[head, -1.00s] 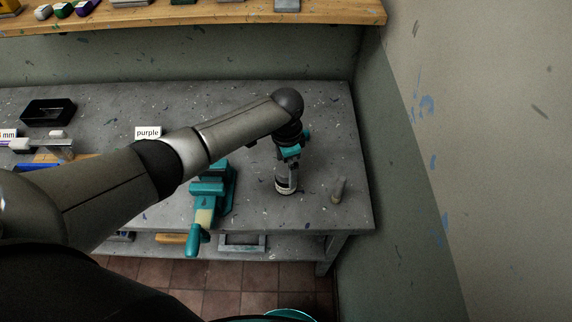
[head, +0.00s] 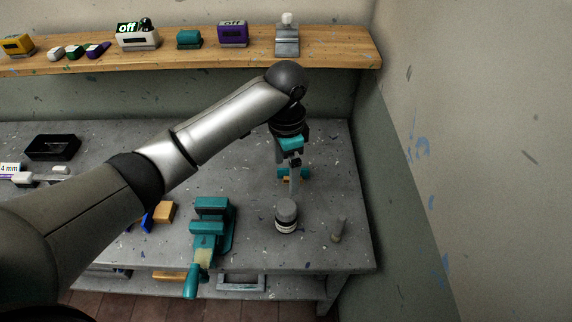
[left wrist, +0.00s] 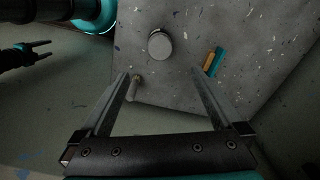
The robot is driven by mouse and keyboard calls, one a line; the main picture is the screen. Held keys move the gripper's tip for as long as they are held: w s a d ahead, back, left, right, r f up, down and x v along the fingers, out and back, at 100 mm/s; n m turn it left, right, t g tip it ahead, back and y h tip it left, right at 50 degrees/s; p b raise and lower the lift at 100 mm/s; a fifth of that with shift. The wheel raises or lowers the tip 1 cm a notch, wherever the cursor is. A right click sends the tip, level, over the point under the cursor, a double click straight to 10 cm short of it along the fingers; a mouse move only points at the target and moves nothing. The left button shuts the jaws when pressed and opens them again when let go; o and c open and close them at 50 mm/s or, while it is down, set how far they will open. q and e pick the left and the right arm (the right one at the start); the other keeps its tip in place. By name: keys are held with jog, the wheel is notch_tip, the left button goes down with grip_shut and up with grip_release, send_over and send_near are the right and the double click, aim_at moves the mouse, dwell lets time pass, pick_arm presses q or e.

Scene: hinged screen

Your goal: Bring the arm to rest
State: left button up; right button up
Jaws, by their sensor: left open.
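My left arm reaches in from the left in the head view, and its gripper (head: 292,186) points down over the grey bench. In the left wrist view the two fingers of this gripper (left wrist: 164,78) are wide apart with nothing between their tips. A grey-lidded jar (head: 286,216) stands upright on the bench in front of the gripper, apart from it; it also shows in the left wrist view (left wrist: 160,45). A dark two-pronged gripper, apparently my right one (left wrist: 40,49), shows at the left edge of the left wrist view with its prongs apart and empty.
A teal vise (head: 212,225) stands left of the jar, and a small grey peg (head: 339,230) to its right. A teal and orange item (left wrist: 213,62) lies on the bench near the gripper. A wooden shelf (head: 200,60) with several items runs behind; a wall closes the right side.

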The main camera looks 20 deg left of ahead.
pick_arm(q)
jog(key=shift+r, duration=0.35)
jog(key=s+d+f+n+t+h, duration=0.1)
jog(key=s+d+f+n, duration=0.1)
jog(key=s+d+f, duration=0.3)
jog(key=s+d+f+n+t+h, duration=0.1)
jog(key=s+f+h, duration=0.1)
jog(key=s, duration=0.5)
jog(key=s+a+n+t+y, duration=0.25)
jog(key=s+a+n, duration=0.35)
jog(key=s+a, duration=0.45)
notch_tip(320, 180, down, 30)
jog(key=s+d+g+b, duration=0.1)
jog(key=s+g+b, duration=0.1)
jog(key=b, duration=0.8)
jog(key=s+a+f+b, duration=0.1)
jog(key=s+f+b, duration=0.2)
jog(key=s+f, duration=0.2)
jog(key=s+f+g+b, duration=0.1)
jog(key=s+f+b, duration=0.2)
jog(key=f, duration=0.9)
jog(key=s+a+f+b, duration=0.1)
jog(key=s+f+b, duration=0.3)
jog(key=s+f, duration=0.3)
jog(key=shift+s+a+f+m, duration=0.35)
jog(key=shift+f+m, duration=0.05)
jog(key=shift+f, duration=0.25)
